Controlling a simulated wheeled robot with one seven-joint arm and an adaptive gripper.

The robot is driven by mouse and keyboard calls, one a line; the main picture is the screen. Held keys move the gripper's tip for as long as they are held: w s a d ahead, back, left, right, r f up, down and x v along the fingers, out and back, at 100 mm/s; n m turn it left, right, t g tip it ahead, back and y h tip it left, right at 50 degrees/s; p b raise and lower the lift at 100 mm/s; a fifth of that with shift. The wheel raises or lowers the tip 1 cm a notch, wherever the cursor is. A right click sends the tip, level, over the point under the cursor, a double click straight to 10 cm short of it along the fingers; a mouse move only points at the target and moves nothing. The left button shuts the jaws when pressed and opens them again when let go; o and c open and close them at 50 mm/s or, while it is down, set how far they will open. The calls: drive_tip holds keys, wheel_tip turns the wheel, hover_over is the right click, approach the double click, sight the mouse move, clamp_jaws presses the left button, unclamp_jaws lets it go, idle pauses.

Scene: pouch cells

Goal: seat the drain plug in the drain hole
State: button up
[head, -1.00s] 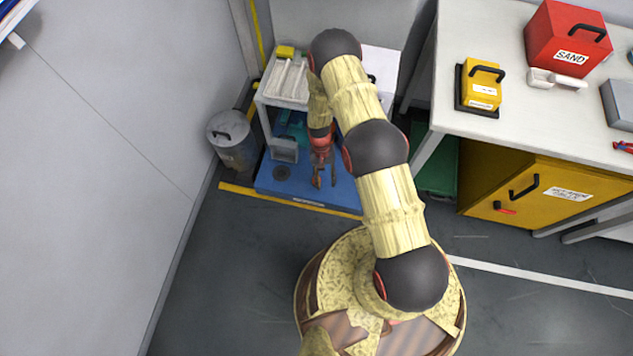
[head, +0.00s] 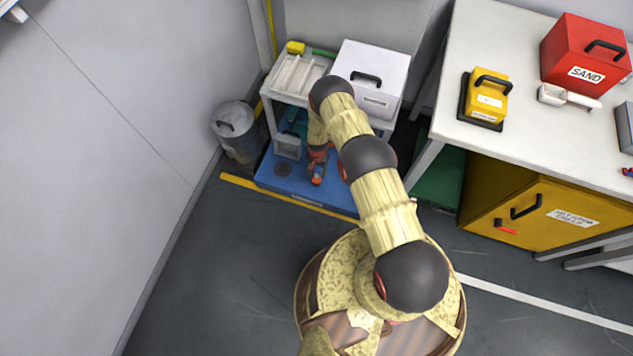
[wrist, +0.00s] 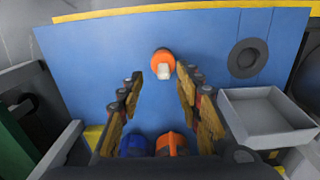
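The drain plug (wrist: 162,61), orange with a pale stub, lies on the blue floor panel (wrist: 95,60). It also shows as an orange spot in the head view (head: 317,181). My gripper (wrist: 160,84) is open and points down at the panel. The plug appears between and just beyond its fingertips, with nothing held; I cannot tell the height gap. The drain hole (wrist: 247,58) is a dark ring in the panel, right of the plug in the wrist view. In the head view the drain hole (head: 283,169) is left of my gripper (head: 317,172).
A grey open box (wrist: 268,115) stands near the drain hole. Blue (wrist: 133,147) and orange (wrist: 172,145) objects show at the wrist view's bottom. A shelf with a white case (head: 372,80) overhangs the panel. A grey bin (head: 236,130) stands left.

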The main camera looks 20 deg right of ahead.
sight(317, 174)
drive_tip(key=f+b, duration=0.2)
drive_tip(key=f, duration=0.3)
drive_tip(key=shift+w+a+b, duration=0.1)
drive_tip(key=shift+w+b, duration=0.25)
drive_tip(key=shift+b, duration=0.05)
clamp_jaws()
idle(0.5)
